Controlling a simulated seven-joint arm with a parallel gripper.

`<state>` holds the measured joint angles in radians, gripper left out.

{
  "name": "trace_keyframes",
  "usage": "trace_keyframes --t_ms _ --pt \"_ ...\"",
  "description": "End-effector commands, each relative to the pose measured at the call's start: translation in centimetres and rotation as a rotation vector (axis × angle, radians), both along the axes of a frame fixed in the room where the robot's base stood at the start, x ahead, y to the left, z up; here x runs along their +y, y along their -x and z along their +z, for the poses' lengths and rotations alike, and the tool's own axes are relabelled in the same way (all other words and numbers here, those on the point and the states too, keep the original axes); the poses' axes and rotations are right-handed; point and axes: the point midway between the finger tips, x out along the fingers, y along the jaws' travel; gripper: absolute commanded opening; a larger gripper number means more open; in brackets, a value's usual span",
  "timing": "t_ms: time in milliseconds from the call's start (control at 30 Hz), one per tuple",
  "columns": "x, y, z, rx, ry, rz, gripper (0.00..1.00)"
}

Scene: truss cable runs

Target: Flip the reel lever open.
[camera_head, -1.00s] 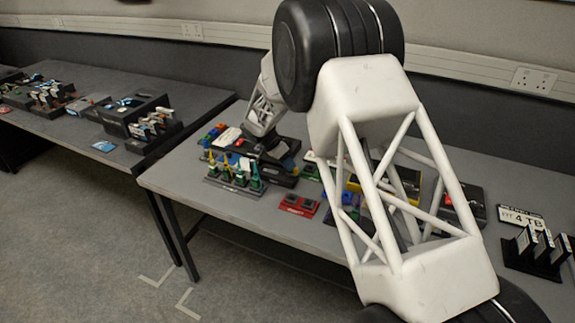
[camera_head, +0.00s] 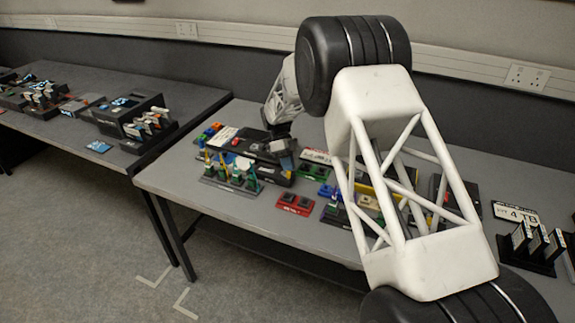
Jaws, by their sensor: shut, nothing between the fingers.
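Whether the fingertips touch the device cannot be told. A red spot (camera_head: 236,142) shows at the device's left part, beside a white label. I cannot make out the reel lever clearly; it is too small or hidden behind my gripper and wrist.
In front of the device is a rack (camera_head: 231,183) with several upright coloured pieces. A red block (camera_head: 295,204) lies to its right. My arm covers much of the table's right half. A 4 TB sign (camera_head: 515,213) and a black rack (camera_head: 528,250) stand far right. The table's front left is clear.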

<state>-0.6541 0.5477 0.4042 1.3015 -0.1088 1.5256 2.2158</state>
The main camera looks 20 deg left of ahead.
Motion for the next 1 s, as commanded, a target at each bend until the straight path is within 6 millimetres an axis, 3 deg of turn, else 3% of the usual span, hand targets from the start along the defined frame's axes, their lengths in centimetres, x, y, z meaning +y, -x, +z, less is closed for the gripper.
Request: trace_keyframes --t_ms 167,1000 --pt "-0.2 0.2 0.0 0.000 -0.001 -0.137 0.00" --pt "1.0 1.3 0.0 0.000 -0.001 -0.123 0.00"
